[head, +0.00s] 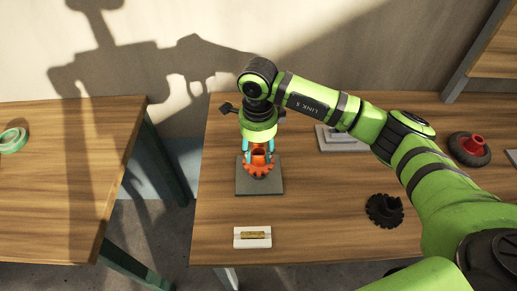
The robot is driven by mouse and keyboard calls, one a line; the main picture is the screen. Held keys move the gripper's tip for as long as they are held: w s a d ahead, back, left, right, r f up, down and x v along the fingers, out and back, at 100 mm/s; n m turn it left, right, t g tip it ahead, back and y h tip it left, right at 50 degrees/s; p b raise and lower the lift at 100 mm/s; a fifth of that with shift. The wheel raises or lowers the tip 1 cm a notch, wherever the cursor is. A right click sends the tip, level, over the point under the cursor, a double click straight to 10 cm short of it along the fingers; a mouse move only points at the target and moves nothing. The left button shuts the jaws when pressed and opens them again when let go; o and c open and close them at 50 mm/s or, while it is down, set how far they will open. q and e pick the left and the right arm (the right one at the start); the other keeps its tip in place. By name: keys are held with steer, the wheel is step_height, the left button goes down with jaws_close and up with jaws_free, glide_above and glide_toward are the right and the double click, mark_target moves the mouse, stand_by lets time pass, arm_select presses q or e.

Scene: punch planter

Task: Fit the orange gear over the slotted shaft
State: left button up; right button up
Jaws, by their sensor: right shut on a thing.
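The orange gear (260,167) is in the head view, over the grey square base plate (258,188) on the table's left part. My right gripper (258,156) comes down from above, and its teal fingers are shut on the gear's upper part. The gear is above or at the plate; I cannot tell whether it touches it. The slotted shaft cannot be made out; the gear and gripper cover the middle of the plate. My left gripper is not in view.
A white block with a brass-coloured bar (253,236) lies at the front edge. A black gear (384,210), a black wheel with a red hub (470,149) and a grey block (332,139) are to the right. A gap separates the left table (75,190), which bears a green ring (13,141).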

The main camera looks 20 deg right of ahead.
steer(key=shift+f+b, duration=1.6)
steer(key=shift+f, duration=0.05)
steer(key=o, duration=1.4)
steer(key=shift+c, duration=0.2)
steer(key=shift+f, duration=0.1)
step_height(320, 180, up, 12)
